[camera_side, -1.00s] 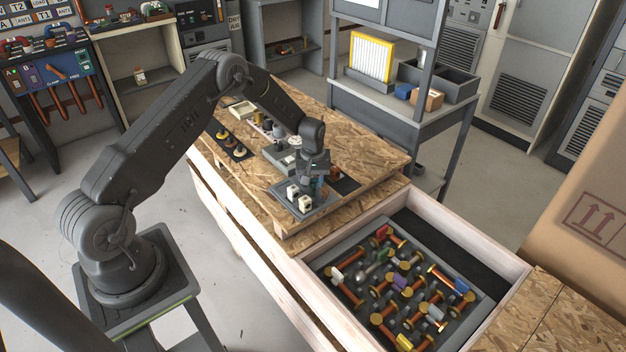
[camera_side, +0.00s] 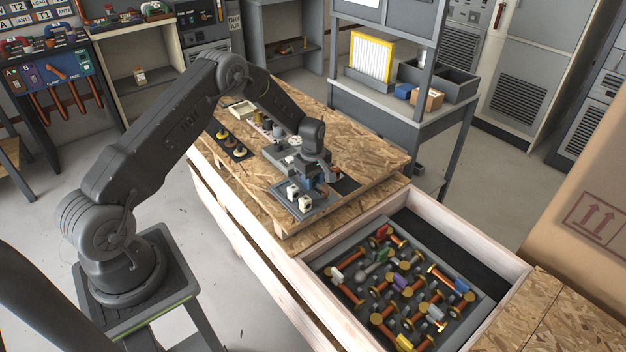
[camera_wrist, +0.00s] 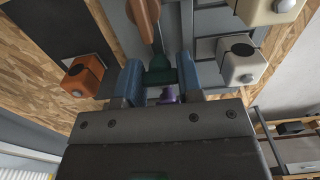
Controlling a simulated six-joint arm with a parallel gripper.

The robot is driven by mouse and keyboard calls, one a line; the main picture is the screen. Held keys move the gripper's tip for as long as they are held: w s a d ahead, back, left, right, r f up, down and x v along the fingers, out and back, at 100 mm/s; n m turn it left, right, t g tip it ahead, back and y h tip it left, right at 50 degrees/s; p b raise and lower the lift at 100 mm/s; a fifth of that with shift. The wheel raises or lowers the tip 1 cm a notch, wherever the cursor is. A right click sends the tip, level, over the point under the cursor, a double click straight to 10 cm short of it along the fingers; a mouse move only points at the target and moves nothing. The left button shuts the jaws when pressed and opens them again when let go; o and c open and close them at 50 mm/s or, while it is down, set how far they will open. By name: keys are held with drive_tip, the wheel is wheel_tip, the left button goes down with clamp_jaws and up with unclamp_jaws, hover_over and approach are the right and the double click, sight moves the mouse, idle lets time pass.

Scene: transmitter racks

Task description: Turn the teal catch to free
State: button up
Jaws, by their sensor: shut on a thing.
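The teal catch (camera_wrist: 160,72) is between the blue fingertips of my gripper (camera_wrist: 160,84) in the wrist view. The fingers are shut on it from both sides. An orange lever-like piece (camera_wrist: 145,22) runs up from beside the catch. A small purple piece (camera_wrist: 168,96) shows just below the catch, partly hidden by my gripper. In the side view my gripper (camera_side: 310,180) points down at the grey plate (camera_side: 318,207) on the wooden board, and it hides the catch there.
White blocks (camera_wrist: 240,60) stand right of my gripper in the wrist view, and an orange block (camera_wrist: 84,76) stands left. A tray with several coloured-tab pieces (camera_side: 400,285) lies in the wooden crate at the front right. Bare board (camera_side: 365,145) lies behind the arm.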

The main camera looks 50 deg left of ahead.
idle(0.4)
drive_tip(key=o, duration=0.7)
drive_tip(key=shift+c, duration=0.2)
wheel_tip(320, 180, up, 14)
